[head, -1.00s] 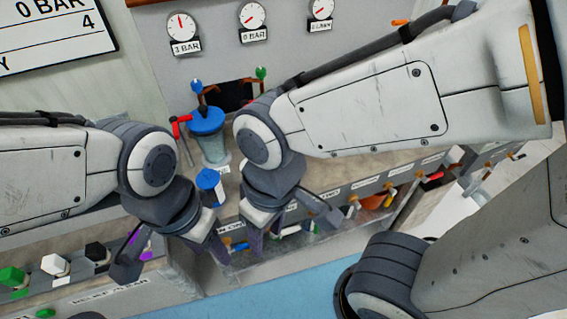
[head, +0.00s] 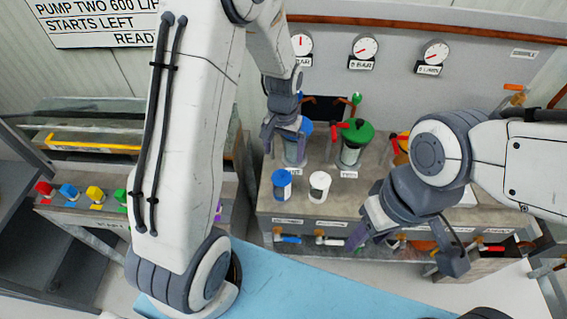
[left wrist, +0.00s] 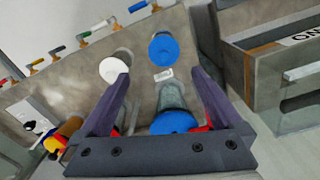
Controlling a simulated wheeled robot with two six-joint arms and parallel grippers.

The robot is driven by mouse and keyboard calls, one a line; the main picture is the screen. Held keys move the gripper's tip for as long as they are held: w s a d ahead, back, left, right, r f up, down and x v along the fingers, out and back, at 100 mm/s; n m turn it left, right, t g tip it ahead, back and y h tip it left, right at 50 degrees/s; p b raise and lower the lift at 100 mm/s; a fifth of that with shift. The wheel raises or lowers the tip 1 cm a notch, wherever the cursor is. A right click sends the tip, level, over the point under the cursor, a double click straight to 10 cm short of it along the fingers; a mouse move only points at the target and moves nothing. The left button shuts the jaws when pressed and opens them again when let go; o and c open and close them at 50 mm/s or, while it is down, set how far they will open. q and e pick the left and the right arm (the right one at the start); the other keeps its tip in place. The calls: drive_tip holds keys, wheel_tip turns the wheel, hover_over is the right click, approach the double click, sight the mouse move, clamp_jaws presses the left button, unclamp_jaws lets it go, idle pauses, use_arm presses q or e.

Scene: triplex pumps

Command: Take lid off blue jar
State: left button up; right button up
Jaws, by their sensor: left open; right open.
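A large clear jar with a blue lid (head: 306,128) stands at the back of the bench, partly hidden by my left gripper (head: 284,132). In the left wrist view its blue lid (left wrist: 172,122) lies between the open fingers (left wrist: 160,76), close to the palm, with no finger seen closed on it. A smaller blue-topped jar (head: 282,179) stands in front of it; it also shows in the left wrist view (left wrist: 163,48), beyond the fingertips. My right gripper (head: 405,250) is open and empty over the bench's front edge.
A white-topped jar (head: 319,182) stands beside the small blue one. A green-lidded jar (head: 356,133) with a red handle is to the right of the large blue one. Coloured valve handles (head: 290,239) line the bench front. Gauges (head: 365,47) hang on the panel behind.

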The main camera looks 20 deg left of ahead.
use_arm(q)
drive_tip(key=p, duration=0.1)
hover_over(282, 171)
wheel_tip(282, 171, down, 5)
drive_tip(key=shift+s+a+f, duration=0.1)
drive_tip(key=shift+a+f, duration=0.05)
drive_tip(key=shift+f, duration=0.05)
wheel_tip(282, 171, down, 4)
drive_tip(key=shift+f+p, duration=0.1)
drive_tip(key=shift+p, duration=1.15)
drive_tip(key=shift+f, duration=0.7)
drive_tip(key=c, duration=1.2)
